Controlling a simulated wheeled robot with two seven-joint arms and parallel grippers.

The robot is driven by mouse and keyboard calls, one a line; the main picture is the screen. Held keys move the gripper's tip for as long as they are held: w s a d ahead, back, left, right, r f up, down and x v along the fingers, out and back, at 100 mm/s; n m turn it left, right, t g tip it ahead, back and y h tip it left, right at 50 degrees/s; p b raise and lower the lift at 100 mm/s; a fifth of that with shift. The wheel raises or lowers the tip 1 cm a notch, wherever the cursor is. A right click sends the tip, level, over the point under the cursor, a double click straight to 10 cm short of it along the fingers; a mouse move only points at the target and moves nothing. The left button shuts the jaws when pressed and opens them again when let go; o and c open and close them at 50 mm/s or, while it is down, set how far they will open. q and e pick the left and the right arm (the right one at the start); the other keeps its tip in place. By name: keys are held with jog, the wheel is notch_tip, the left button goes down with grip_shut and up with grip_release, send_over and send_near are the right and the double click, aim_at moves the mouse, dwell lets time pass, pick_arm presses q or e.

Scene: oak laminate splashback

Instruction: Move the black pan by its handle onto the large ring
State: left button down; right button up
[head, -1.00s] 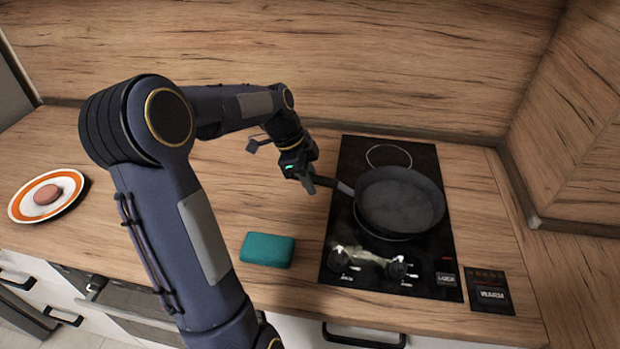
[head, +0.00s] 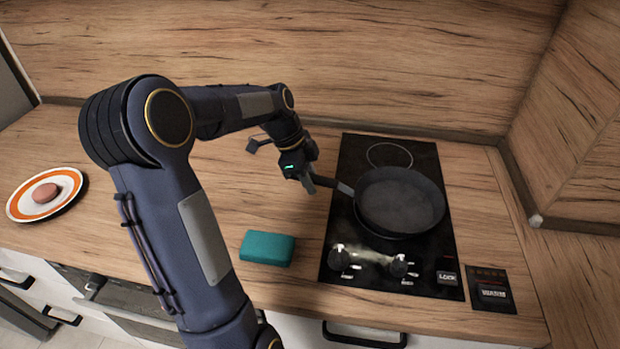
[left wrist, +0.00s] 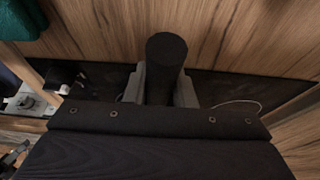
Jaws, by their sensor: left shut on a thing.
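The black pan (head: 400,203) is over the front part of the black hob, its handle (head: 327,183) pointing left. My left gripper (head: 311,183) is shut on the handle. In the left wrist view the handle's dark round end (left wrist: 166,48) stands between the two grey fingers. The large ring is mostly hidden under the pan; a dark curved edge shows below the pan's near rim. I cannot tell whether the pan touches the hob. The smaller ring (head: 390,155) is bare at the back of the hob. My right gripper is not in view.
A teal sponge-like block (head: 267,248) lies left of the hob (head: 345,225). Two knobs (head: 398,265) stand at the hob's front. Wooden walls close the back and right.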

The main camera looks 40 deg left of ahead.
pick_arm(q)
jog(key=shift+f, duration=0.15)
jog(key=c, duration=1.1)
grip_release()
jog(key=shift+c, duration=0.2)
jog(key=shift+f, duration=0.1)
jog(key=shift+s+a, duration=0.1)
jog(key=shift+s+a, duration=0.55)
jog(key=shift+a, duration=0.45)
jog(key=shift+s+a, duration=0.5)
jog(key=shift+a, duration=0.45)
jog(key=shift+s+a, duration=0.55)
jog(key=shift+a, duration=0.45)
jog(key=shift+r, duration=0.2)
